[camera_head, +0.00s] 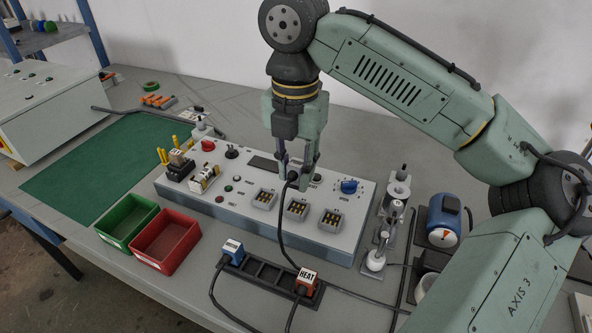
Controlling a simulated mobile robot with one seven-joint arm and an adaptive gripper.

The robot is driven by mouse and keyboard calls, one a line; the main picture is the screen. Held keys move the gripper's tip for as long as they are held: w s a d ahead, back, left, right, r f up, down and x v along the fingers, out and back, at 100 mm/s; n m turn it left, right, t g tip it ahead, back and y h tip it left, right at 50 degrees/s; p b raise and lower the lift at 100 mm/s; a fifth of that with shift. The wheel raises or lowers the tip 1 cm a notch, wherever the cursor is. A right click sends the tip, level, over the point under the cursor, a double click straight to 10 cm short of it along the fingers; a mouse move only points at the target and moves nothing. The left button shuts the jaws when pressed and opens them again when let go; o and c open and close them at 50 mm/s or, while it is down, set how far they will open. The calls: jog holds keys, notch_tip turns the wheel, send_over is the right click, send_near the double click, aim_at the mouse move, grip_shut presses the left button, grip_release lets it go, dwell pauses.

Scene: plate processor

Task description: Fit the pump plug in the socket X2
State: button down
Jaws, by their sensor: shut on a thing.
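My gripper (297,176) points down over the back part of the grey panel (196,205). It is shut on a dark plug (292,177) whose black cable hangs down across the panel's front. The fingers hide most of this plug, and no label shows on it, so I cannot confirm it is the pump plug. Three square sockets with brassy contacts sit in a row on the panel: left (264,199), middle (297,210) and right (331,221). All three look empty. Their markings are too small to read, so I cannot tell which is X2. The held plug is behind the middle socket in the picture.
A black rack (268,272) in front holds a blue plug (232,250) and a red HEAT plug (307,280), with empty slots between. Green (127,222) and red (166,246) bins stand left. A glass-and-metal stand (385,225) and a blue pump-like unit (443,220) stand right.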

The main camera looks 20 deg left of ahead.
aim_at(295, 183)
jog(key=shift+f+b, duration=2.2)
jog(key=shift+p, duration=1.35)
jog(key=shift+f+b, duration=0.35)
jog(key=shift+f, duration=0.95)
dwell(0.3)
jog(key=c, duration=1.3)
grip_release()
notch_tip(295, 183, up, 12)
jog(key=shift+r, duration=0.1)
